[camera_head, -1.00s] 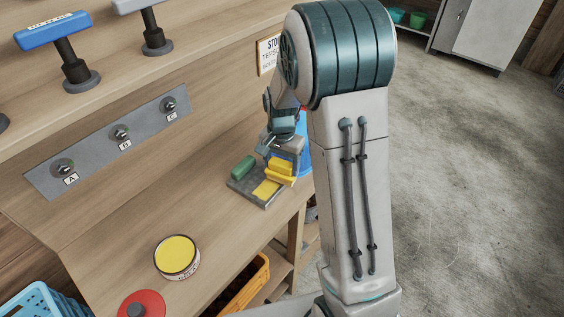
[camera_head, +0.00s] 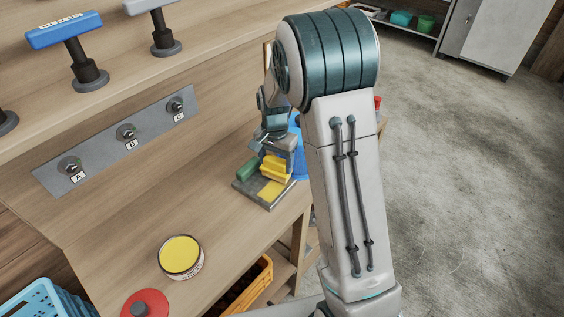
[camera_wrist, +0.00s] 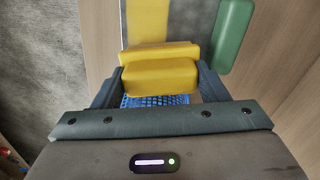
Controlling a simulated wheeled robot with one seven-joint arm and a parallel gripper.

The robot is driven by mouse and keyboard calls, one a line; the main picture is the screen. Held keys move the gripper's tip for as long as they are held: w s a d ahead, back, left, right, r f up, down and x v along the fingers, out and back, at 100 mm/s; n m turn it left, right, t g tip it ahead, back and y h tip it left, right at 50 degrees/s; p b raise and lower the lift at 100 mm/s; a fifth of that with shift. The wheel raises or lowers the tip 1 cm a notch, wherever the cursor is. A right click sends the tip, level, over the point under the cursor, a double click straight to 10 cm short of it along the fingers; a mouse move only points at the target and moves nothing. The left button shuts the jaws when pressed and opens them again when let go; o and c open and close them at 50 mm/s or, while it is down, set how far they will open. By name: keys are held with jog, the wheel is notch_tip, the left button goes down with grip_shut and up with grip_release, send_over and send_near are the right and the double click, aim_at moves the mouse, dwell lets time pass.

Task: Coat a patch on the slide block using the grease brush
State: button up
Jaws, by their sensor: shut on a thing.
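My gripper (camera_head: 276,152) is shut on a yellow block-shaped piece (camera_head: 276,167), which I take to be the grease brush. It also shows between the fingers in the wrist view (camera_wrist: 160,73). The brush is at the grey slide block (camera_head: 265,203), beside a flat yellow patch (camera_head: 271,189) on the block's top. The patch also shows in the wrist view (camera_wrist: 147,20). I cannot tell whether the brush touches the block. A green rounded piece (camera_head: 247,168) lies at the block's left end and also shows in the wrist view (camera_wrist: 232,36).
An open tin of yellow grease (camera_head: 180,252) and a red round lid with a dark knob (camera_head: 140,306) are nearer on the bench. Blue (camera_head: 28,303) and orange (camera_head: 255,275) crates are below. A panel (camera_head: 120,140) with several knobs is at left. Mid-bench is clear.

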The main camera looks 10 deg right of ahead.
jog(key=shift+f, duration=0.15)
jog(key=shift+s+d+b, duration=0.35)
jog(key=shift+s+d, duration=0.3)
jog(key=shift+s, duration=0.15)
jog(key=shift+s+d+b, duration=0.35)
jog(key=shift+s+d, duration=0.25)
jog(key=shift+s, duration=0.2)
jog(key=shift+f, duration=0.1)
jog(key=shift+w+r+p, duration=0.1)
jog(key=shift+r+p, duration=2.05)
jog(key=shift+r, duration=0.95)
notch_tip(320, 180, up, 3)
jog(key=shift+p, duration=1.05)
jog(key=shift+f, duration=0.1)
